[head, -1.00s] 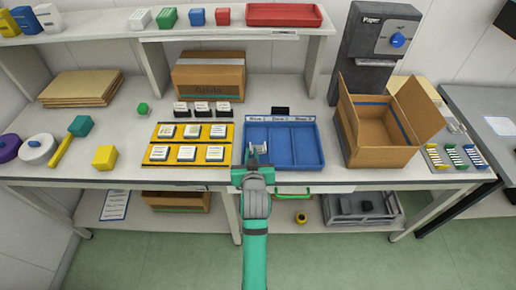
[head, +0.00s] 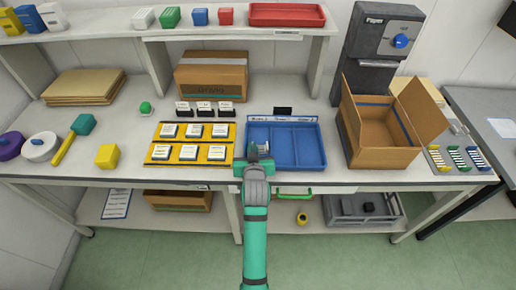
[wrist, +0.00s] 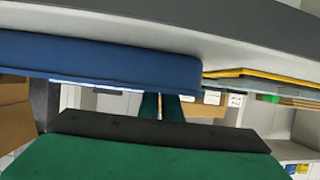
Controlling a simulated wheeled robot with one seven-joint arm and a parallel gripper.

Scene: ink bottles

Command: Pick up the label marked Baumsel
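Several white labels (head: 193,130) lie in two rows on a yellow rack (head: 183,142) in the head view. Their print is too small to read, so I cannot tell which is marked Baumsel. My gripper (head: 258,149) is over the front left corner of the blue tray (head: 316,148), right of the rack. In the wrist view, its two fingers (wrist: 161,106) stand apart with nothing visible between them, so it looks open. The blue tray (wrist: 110,58) and the rack's yellow edge (wrist: 260,78) also show there.
Black holders with white cards (head: 205,109) stand behind the rack. An open cardboard box (head: 368,145) stands right of the tray. A yellow cube (head: 107,156) and a teal-headed tool (head: 72,140) lie left. A shelf (head: 230,32) overhangs the back.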

